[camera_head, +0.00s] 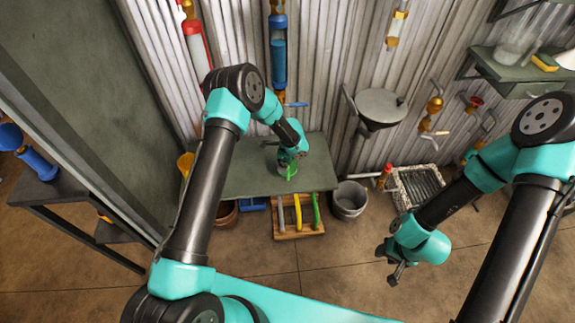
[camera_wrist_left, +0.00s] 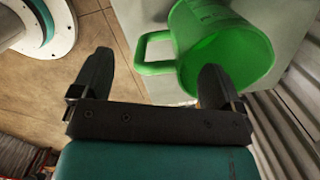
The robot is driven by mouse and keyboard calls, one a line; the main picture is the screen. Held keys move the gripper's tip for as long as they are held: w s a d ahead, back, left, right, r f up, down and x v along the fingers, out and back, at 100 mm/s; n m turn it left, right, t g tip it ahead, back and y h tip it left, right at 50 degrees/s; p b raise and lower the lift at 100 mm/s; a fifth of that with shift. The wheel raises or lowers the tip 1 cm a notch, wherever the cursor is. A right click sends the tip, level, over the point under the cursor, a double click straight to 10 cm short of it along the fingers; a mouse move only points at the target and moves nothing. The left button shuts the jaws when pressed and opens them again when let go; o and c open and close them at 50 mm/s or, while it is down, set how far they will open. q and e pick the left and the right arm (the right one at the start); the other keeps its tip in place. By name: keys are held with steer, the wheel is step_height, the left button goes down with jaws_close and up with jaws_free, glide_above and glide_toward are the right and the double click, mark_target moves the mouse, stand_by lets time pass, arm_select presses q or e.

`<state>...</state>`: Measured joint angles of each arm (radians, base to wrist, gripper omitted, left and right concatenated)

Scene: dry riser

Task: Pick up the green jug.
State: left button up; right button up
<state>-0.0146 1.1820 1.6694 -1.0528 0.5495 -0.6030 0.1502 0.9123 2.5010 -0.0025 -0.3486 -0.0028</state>
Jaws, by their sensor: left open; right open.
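The green jug (camera_head: 288,172) stands on the green-grey table, partly hidden under my left gripper (camera_head: 291,158). In the left wrist view the jug (camera_wrist_left: 232,45) shows its open mouth, with its handle (camera_wrist_left: 140,52) pointing left. My left gripper (camera_wrist_left: 156,62) is open there; the handle lies between its two fingers in the picture. The right finger overlaps the jug's wall; I cannot tell if it touches. My right gripper (camera_head: 388,264) is open and empty above the floor, right of the table.
The table (camera_head: 240,180) stands against a corrugated wall. In front of it is a wooden rack (camera_head: 285,234) with coloured handles. A metal bucket (camera_head: 349,200) stands to its right. A grey basin (camera_head: 380,105) is on the wall, and a tray (camera_head: 418,187) lies below.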

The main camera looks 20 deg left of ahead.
arm_select(q)
step_height(320, 180, down, 3)
steer(key=shift+w+a, duration=0.1)
steer(key=shift+a, duration=0.05)
stand_by(0.4)
steer(key=c, duration=1.4)
step_height(320, 180, up, 4)
steer(key=shift+f, duration=0.15)
steer(key=s+d, duration=0.1)
steer(key=s, duration=0.4)
steer(key=s+d+r, duration=0.1)
steer(key=s+d, duration=0.1)
steer(key=s, duration=0.3)
steer(key=s+d, duration=0.1)
steer(key=s, duration=0.4)
steer(key=shift+s+d+r, duration=0.15)
steer(key=shift+s+d, duration=0.1)
